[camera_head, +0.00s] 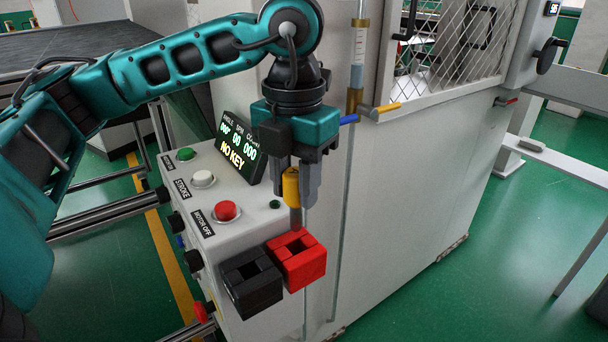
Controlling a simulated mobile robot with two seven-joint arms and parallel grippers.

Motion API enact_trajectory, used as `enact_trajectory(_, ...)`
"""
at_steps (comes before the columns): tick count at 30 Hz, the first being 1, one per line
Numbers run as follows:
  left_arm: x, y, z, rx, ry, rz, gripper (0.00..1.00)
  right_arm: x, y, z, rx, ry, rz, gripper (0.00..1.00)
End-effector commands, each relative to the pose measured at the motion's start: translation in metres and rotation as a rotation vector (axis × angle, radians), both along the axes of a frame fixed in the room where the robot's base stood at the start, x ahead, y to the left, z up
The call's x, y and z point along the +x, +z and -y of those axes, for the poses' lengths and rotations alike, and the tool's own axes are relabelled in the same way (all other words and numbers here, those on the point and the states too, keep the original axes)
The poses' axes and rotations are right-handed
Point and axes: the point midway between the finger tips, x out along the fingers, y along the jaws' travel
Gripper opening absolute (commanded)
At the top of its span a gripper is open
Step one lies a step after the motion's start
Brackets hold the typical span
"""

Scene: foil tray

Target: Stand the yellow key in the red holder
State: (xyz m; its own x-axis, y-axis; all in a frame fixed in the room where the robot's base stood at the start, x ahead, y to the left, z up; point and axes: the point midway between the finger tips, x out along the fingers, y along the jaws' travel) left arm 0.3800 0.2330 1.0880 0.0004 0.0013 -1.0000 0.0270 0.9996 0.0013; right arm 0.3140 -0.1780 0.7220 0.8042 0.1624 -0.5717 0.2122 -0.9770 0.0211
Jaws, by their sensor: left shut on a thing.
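My left gripper (300,192) points down above the right end of the control box and is shut on the yellow key (291,186). The key is upright, with its yellow part between the fingers and a brownish lower part reaching down. The red holder (312,268) is a square block with an opening in its top. The key's lower end is at the holder's back edge in the picture; I cannot tell whether it touches or enters it. My right gripper is not in view.
A black holder (252,287) stands directly left of the red one. The control box (196,222) carries green, white and red buttons (227,210) and a display (240,146) reading "NO KEY". A white machine cabinet (430,200) with a mesh window stands close behind and to the right.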

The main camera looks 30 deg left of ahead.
Motion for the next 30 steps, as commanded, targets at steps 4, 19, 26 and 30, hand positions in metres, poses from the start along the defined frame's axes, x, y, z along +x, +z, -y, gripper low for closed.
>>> enact_trajectory(4, 0.000, -0.006, 0.000, 0.000, 0.001, 0.000, 0.03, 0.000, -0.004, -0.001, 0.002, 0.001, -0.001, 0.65)
enact_trajectory(19, 0.000, -0.035, 0.000, 0.000, 0.001, 0.000, 0.03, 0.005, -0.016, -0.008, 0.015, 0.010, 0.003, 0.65)
enact_trajectory(26, 0.000, -0.049, 0.000, -0.001, 0.002, 0.000, 0.03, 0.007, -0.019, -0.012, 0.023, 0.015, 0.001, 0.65)
enact_trajectory(30, 0.000, -0.058, 0.000, -0.001, 0.003, 0.000, 0.03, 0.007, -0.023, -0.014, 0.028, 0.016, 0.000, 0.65)
